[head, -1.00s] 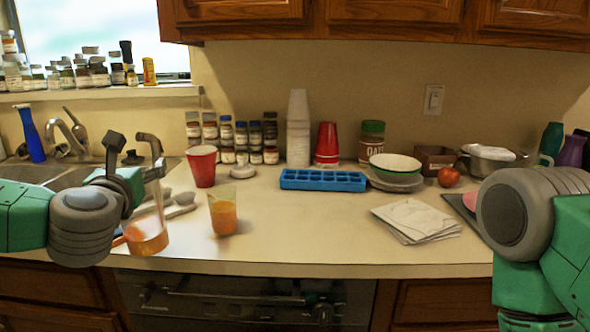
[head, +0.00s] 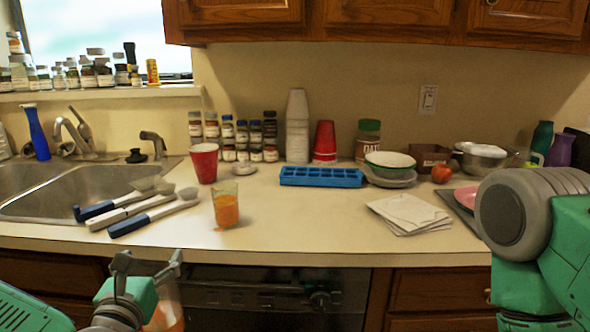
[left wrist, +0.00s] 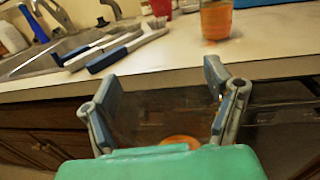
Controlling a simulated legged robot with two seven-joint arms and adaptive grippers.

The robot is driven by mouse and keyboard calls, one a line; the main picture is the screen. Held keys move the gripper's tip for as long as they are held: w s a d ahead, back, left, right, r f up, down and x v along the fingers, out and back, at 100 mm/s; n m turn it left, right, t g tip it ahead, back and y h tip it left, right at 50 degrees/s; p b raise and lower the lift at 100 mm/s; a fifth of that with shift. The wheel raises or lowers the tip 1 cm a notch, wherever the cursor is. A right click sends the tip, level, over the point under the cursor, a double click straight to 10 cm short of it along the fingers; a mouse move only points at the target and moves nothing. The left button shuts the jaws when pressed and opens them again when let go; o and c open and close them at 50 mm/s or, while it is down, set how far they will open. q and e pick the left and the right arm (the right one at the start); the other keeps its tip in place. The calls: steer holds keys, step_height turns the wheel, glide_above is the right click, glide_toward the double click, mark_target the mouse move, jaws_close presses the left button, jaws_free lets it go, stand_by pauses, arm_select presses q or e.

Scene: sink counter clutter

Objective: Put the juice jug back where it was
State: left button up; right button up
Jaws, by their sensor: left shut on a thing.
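The clear juice jug (head: 167,312) with orange juice in its lower part is in my left gripper (head: 148,264). The gripper is shut on it, in front of the counter and below its front edge in the head view. In the left wrist view the jug (left wrist: 160,108) shows as a clear body between the two fingers, with orange juice (left wrist: 180,142) low in it. Much of the jug is hidden by the gripper in the head view. A glass of orange juice (head: 226,208) stands on the counter. My right gripper is out of view; only its arm shows at the right.
Several blue- and white-handled brushes (head: 140,207) lie left of the glass, beside the sink (head: 88,190). A red cup (head: 204,163) stands behind. A blue ice tray (head: 322,177) and white papers (head: 409,214) lie to the right. The counter's front middle (head: 300,230) is clear.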

arm_select(q)
steer(key=shift+m+h, duration=0.4)
steer(key=shift+h, duration=0.4)
steer(key=s+d+f, duration=0.1)
steer(key=f, duration=0.2)
steer(key=s+d+f, duration=0.1)
steer(key=s+f, duration=0.1)
steer(key=f, duration=0.2)
steer(key=s+d+f, duration=0.1)
steer(key=s+f, duration=0.1)
steer(key=f, duration=0.2)
steer(key=shift+s, duration=0.2)
glide_toward(168, 324)
steer(key=shift+w+f, duration=0.2)
steer(key=shift+f, duration=0.6)
steer(key=shift+w+f, duration=0.15)
steer(key=shift+f, duration=0.7)
